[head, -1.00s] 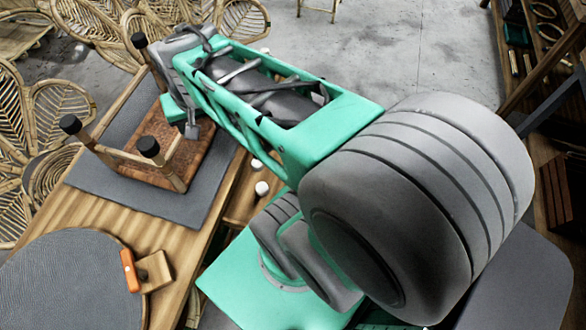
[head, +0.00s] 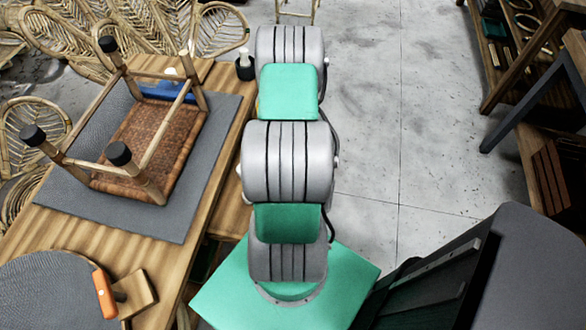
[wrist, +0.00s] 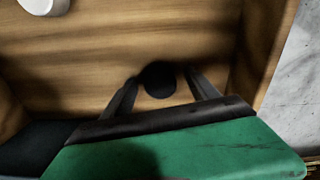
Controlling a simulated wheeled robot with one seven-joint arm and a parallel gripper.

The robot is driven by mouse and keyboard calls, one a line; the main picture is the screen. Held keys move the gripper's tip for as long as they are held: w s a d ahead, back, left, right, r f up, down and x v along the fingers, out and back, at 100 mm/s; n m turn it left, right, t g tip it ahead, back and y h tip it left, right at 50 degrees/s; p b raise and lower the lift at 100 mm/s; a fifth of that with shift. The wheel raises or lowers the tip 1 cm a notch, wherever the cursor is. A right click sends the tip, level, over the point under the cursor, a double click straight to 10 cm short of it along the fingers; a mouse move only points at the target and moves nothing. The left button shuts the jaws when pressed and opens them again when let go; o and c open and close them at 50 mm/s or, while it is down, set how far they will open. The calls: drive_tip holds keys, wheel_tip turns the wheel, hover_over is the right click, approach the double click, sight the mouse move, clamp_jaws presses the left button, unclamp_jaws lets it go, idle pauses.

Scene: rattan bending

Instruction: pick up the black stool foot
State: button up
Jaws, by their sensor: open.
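In the wrist view a black round stool foot (wrist: 159,78) lies on a brown wooden surface. My gripper (wrist: 162,82) is open, with one dark finger on each side of the foot. I cannot tell whether the fingers touch it. In the head view my arm hides the gripper and this foot. An upside-down stool (head: 150,140) with a woven seat stands on a grey mat (head: 185,225). Three of its legs wear black feet; the leg at its back right (head: 186,58) has a bare end.
A white round object (wrist: 45,3) lies at the wrist view's top left. A wooden wall stands close on the right. Rattan frames fill the back left.

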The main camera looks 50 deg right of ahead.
drive_tip(key=shift+c, duration=0.6)
drive_tip(key=c, duration=1.3)
